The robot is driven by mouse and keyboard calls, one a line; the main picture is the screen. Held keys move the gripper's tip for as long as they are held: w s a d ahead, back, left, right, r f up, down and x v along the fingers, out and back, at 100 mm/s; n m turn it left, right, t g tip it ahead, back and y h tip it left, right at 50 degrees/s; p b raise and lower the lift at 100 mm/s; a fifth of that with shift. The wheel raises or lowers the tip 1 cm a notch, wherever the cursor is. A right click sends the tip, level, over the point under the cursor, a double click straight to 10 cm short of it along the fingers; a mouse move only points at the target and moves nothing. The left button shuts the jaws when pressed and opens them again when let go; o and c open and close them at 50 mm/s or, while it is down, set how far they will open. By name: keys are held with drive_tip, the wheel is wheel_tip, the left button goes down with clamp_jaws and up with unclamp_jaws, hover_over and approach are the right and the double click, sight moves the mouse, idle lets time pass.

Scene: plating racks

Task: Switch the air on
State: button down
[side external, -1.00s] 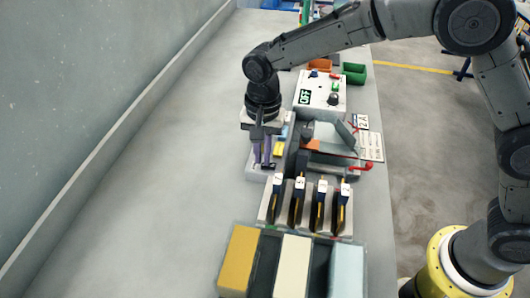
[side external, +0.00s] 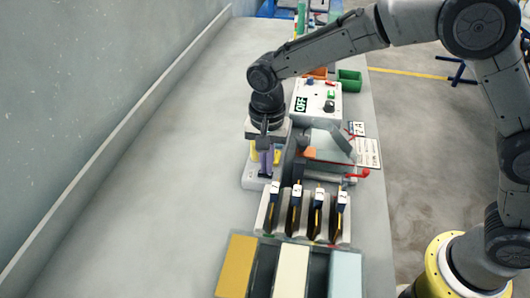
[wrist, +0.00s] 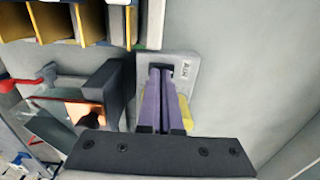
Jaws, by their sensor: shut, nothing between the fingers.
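My gripper (side external: 265,174) points down over the pale block (side external: 249,181) left of the fixture, with its purple fingers together and empty. In the wrist view my gripper (wrist: 160,72) has its tips at a dark spot on this light grey plate (wrist: 187,92), beside a small label that seems to read AIR (wrist: 184,71). A yellow part (wrist: 213,112) shows beside the fingers, partly hidden by them; it also shows in the side view (side external: 253,151). Whether the fingers touch it, I cannot tell. The white panel (side external: 322,103) has a display reading OFF (side external: 301,104).
A grey fixture with a clear cover (side external: 325,144) and red handle (side external: 357,174) stands right of my gripper. A rack with several dark slots (side external: 306,231) and coloured bins (side external: 293,268) lie nearer. The bench at left is clear.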

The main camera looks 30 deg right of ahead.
wheel_tip(320, 180, up, 14)
idle(0.5)
